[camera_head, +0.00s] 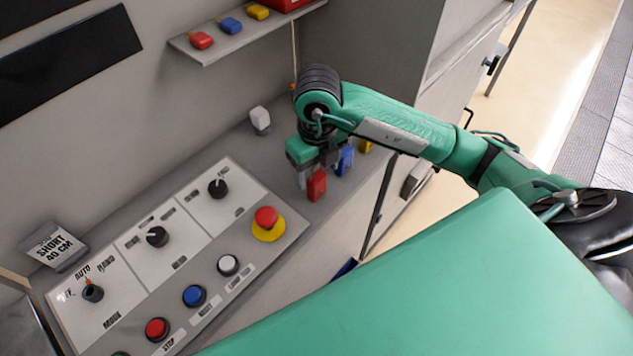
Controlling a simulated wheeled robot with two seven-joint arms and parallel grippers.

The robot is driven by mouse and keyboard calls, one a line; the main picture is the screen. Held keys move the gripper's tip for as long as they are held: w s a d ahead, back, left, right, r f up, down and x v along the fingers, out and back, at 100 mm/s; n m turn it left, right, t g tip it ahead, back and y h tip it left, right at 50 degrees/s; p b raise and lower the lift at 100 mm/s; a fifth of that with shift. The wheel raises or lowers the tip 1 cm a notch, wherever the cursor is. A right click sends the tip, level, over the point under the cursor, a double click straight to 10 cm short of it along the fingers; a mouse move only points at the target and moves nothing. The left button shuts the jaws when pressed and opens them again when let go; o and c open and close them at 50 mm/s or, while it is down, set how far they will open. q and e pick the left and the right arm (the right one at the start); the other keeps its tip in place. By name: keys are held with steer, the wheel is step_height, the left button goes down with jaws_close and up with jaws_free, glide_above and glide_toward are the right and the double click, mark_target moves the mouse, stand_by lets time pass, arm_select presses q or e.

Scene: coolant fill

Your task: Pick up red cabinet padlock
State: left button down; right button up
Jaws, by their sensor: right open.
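A red padlock (317,185) stands on the grey ledge beside the control panel. My right gripper (307,176) is open, pointing down right at this red padlock. A finger shows close against its left side; whether it touches cannot be told, and the other finger is hidden. Another red padlock-like piece (201,41) lies on the wall shelf at the upper left. My left gripper is out of view.
A blue padlock (344,161) and a yellow one (366,146) stand close behind the red one. A pale grey piece (260,121) stands to the left. The control panel (190,235) with knobs and buttons lies at the left. The shelf (262,27) overhangs the back.

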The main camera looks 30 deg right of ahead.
steer(key=shift+f, duration=1.15)
steer(key=c, duration=1.1)
steer(key=shift+r, duration=0.1)
step_height(320, 180, up, 20)
steer(key=shift+f, duration=0.1)
steer(key=shift+c, duration=0.2)
